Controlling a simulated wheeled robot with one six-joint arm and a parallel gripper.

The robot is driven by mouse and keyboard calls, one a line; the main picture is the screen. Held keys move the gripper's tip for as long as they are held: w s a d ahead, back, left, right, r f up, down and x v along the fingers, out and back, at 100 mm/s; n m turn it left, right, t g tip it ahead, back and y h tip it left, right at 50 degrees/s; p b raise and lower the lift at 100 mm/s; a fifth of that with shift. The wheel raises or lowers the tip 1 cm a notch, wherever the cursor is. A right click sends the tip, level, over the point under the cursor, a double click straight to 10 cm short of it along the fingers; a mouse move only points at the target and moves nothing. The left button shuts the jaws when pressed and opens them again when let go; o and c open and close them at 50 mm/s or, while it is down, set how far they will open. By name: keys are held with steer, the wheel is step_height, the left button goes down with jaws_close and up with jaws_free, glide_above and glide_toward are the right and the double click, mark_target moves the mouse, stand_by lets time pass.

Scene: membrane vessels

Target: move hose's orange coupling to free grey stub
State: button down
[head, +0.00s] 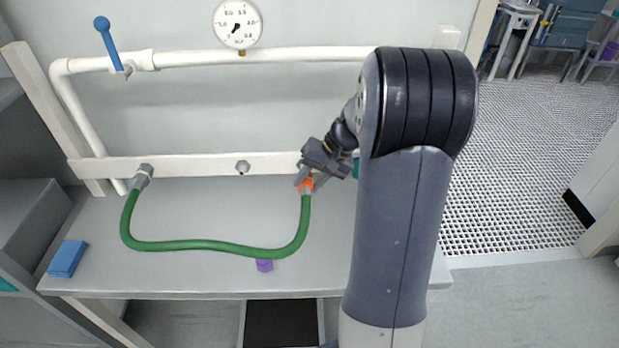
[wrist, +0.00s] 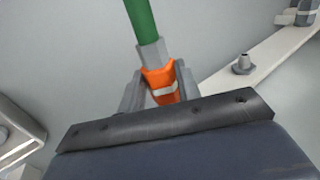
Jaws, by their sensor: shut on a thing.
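The green hose (head: 205,246) hangs in a sagging curve in front of the white rail. Its left end sits on a grey fitting (head: 143,176) at the rail's left. Its right end carries the orange coupling (head: 306,184), which also shows in the wrist view (wrist: 158,78). My gripper (head: 305,181) is shut on the coupling, one grey finger on each side of it in the wrist view. A bare grey stub (head: 242,167) stands on the middle of the rail, left of my gripper; it also shows in the wrist view (wrist: 242,65). Whether the coupling touches a stub behind it is hidden.
The white rail (head: 200,166) runs above the grey bench (head: 180,277). A pipe with a blue-handled valve (head: 109,44) and a gauge (head: 237,23) is higher up. A blue block (head: 67,258) and a small purple block (head: 264,265) lie on the bench.

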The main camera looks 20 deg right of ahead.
steer(key=shift+s+a, duration=0.2)
steer(key=shift+s, duration=0.25)
steer(key=shift+s+a, duration=0.2)
steer(key=shift+s, duration=0.25)
